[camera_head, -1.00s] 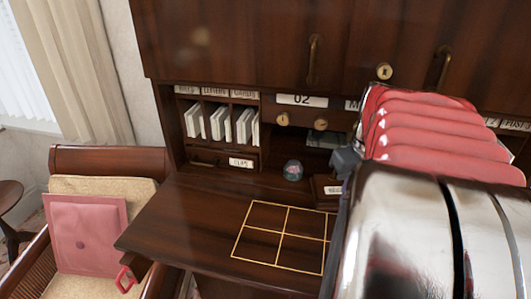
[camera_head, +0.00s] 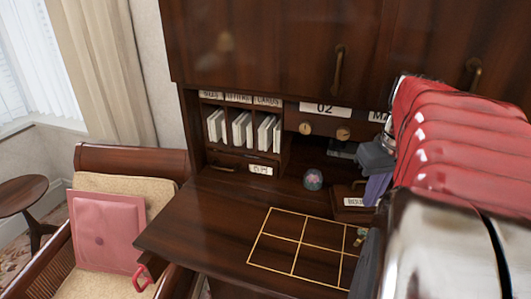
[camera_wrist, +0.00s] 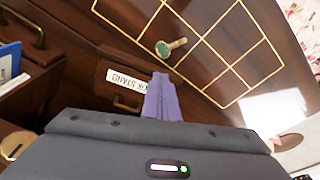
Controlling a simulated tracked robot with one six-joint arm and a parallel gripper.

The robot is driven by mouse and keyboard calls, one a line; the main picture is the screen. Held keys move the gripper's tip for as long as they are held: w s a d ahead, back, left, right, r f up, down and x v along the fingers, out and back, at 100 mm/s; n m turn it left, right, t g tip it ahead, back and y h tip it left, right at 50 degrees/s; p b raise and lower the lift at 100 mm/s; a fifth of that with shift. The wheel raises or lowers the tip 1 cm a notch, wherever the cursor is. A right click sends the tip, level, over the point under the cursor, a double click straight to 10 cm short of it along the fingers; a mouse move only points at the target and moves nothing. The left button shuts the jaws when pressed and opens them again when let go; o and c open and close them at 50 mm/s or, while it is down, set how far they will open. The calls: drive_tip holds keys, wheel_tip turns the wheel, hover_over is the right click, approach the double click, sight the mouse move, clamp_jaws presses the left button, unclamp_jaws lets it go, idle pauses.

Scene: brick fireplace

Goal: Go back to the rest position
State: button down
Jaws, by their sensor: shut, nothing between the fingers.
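My gripper (camera_head: 377,190) is at the right side of the desk, partly hidden by my red and chrome arm. In the wrist view its purple fingers (camera_wrist: 160,98) are together with nothing between them. They overlap a small drawer box with a label (camera_wrist: 125,80) in that view; I cannot tell whether they touch it. A small gold and green object (camera_wrist: 170,47) lies on the yellow-lined grid (camera_wrist: 207,38), apart from the fingers. It also shows at the right edge of the grid in the head view (camera_head: 361,236).
The dark wooden desk (camera_head: 200,225) has pigeonholes with white cards (camera_head: 242,130) at the back. A glass globe (camera_head: 313,179) stands near the small box. A chair with a pink envelope (camera_head: 107,232) is at left. The desk's left part is clear.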

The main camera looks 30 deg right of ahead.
drive_tip(key=w+a+n+t, duration=0.1)
drive_tip(key=w+a+n, duration=0.1)
drive_tip(key=w+a, duration=0.5)
drive_tip(key=s+a+f+t, duration=0.1)
drive_tip(key=a, duration=0.7)
drive_tip(key=s+a+f+n+t, duration=0.1)
drive_tip(key=a+f, duration=0.1)
drive_tip(key=a, duration=0.5)
drive_tip(key=s+a+f, duration=0.1)
drive_tip(key=a, duration=0.7)
drive_tip(key=shift+s+a+f+n+t, duration=0.15)
drive_tip(key=shift+s+a+n+t, duration=0.15)
drive_tip(key=shift+a+n+t, duration=0.1)
drive_tip(key=shift+s+a+f+y, duration=0.2)
drive_tip(key=shift+s+a+y, duration=0.05)
drive_tip(key=shift+a+y, duration=0.1)
